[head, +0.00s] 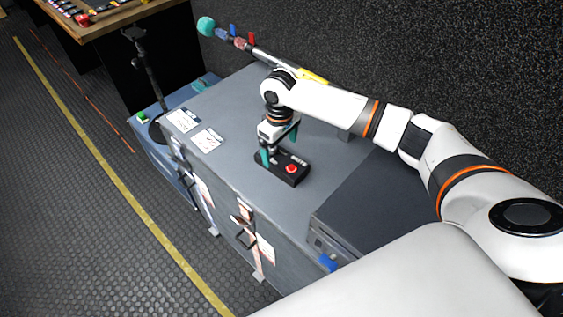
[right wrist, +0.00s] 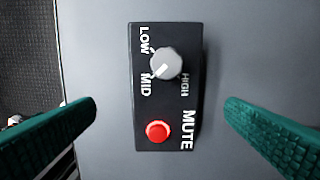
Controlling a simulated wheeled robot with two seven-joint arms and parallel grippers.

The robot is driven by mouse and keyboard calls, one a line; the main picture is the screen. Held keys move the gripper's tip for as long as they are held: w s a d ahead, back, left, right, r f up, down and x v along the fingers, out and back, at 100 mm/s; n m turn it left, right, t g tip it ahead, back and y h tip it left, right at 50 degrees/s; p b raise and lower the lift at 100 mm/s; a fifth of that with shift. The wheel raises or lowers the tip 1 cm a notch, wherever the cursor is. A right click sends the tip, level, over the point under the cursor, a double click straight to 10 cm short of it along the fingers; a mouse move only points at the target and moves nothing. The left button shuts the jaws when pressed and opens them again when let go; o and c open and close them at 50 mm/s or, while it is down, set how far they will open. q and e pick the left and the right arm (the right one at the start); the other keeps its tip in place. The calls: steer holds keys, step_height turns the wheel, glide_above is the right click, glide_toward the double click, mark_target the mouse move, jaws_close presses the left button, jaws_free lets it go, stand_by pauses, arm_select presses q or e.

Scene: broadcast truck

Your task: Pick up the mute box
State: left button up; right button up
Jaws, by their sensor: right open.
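The mute box (head: 291,174) is a small black box with a red button, lying on top of the grey case. In the right wrist view the mute box (right wrist: 165,88) shows a grey knob, a red button and the words LOW, MID, HIGH and MUTE. My right gripper (head: 279,154) is over the box in the head view and hides part of it. Its two green fingers (right wrist: 160,130) are apart in the right wrist view, one on each side of the box, with a gap on both sides. Nothing is held. My left gripper is not in view.
The grey case top (head: 240,150) carries two paper labels (head: 207,140) left of the box. A dark equipment unit (head: 365,205) stands right of it. A microphone boom pole (head: 265,57) lies behind my right arm. A black stand (head: 150,85) is at the far left end.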

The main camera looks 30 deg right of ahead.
mark_target(281, 158)
steer(key=shift+w+d+f, duration=0.1)
steer(key=shift+w+f, duration=0.05)
steer(key=shift+f, duration=1.25)
steer(key=shift+w+d+f, duration=0.1)
steer(key=shift+f, duration=1.25)
steer(key=shift+r, duration=0.1)
steer(key=c, duration=1.2)
